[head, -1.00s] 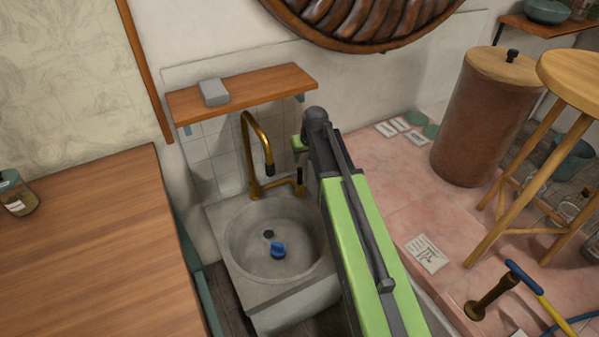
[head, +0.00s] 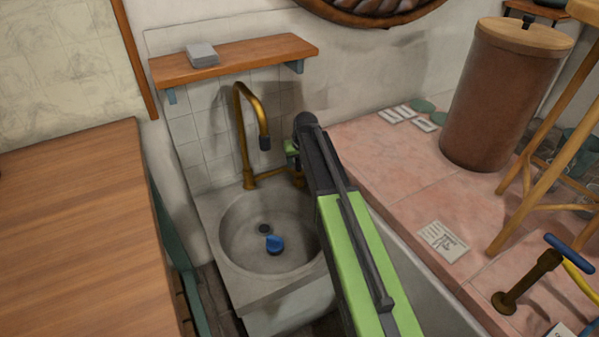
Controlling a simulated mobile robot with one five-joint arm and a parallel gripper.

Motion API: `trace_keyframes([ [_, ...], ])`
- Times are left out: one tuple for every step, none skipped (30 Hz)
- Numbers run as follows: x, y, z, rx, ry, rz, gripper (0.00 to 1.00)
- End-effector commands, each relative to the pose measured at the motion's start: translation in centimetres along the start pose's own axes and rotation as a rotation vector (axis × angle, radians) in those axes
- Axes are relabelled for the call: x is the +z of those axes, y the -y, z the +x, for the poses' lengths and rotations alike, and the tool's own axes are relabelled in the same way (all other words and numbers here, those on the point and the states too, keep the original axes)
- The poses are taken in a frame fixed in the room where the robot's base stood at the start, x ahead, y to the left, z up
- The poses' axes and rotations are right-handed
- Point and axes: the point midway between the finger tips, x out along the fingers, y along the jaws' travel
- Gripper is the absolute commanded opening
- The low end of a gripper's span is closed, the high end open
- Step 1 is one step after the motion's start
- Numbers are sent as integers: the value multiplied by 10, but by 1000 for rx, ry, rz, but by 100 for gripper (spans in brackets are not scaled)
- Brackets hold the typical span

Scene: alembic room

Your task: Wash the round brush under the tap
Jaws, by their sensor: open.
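A small blue object, which looks like the round brush (head: 274,243), lies in the round basin of the grey stone sink (head: 234,232), just in front of the dark drain. The brass tap (head: 245,135) rises behind the basin, its dark-tipped spout hanging over the back part. No water shows from it. My green and black arm reaches up along the right side of the sink. Only a small part of my gripper (head: 293,153) shows beyond the arm's dark end, right of the spout and apart from the brush. Its fingertips are mostly hidden. It is open and empty.
A wooden shelf (head: 235,60) with a grey block (head: 201,55) hangs above the tap. A wooden counter (head: 75,235) stands left.

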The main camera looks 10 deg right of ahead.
Motion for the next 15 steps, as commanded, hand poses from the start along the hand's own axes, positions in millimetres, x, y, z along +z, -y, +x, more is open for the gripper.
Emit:
trace_keyframes([
  [0, 0, 6, 0, 0, 0, 44],
  [0, 0, 6, 0, 0, 0, 44],
  [0, 0, 5, 0, 0, 0, 44],
  [0, 0, 4, 0, 0, 0, 44],
  [0, 0, 4, 0, 0, 0, 44],
  [0, 0, 4, 0, 0, -1, 44],
  [0, 0, 3, 0, 0, -1, 44],
  [0, 0, 3, 0, 0, -1, 44],
  [0, 0, 3, 0, 0, -1, 40],
  [0, 1, 3, 0, 0, -1, 36],
  [0, 1, 3, 0, 0, -1, 32],
  [0, 1, 3, 0, 0, -1, 27],
  [0, 1, 3, 0, 0, -1, 23],
  [0, 1, 3, 0, 0, -1, 19],
  [0, 1, 3, -1, 0, -1, 14],
])
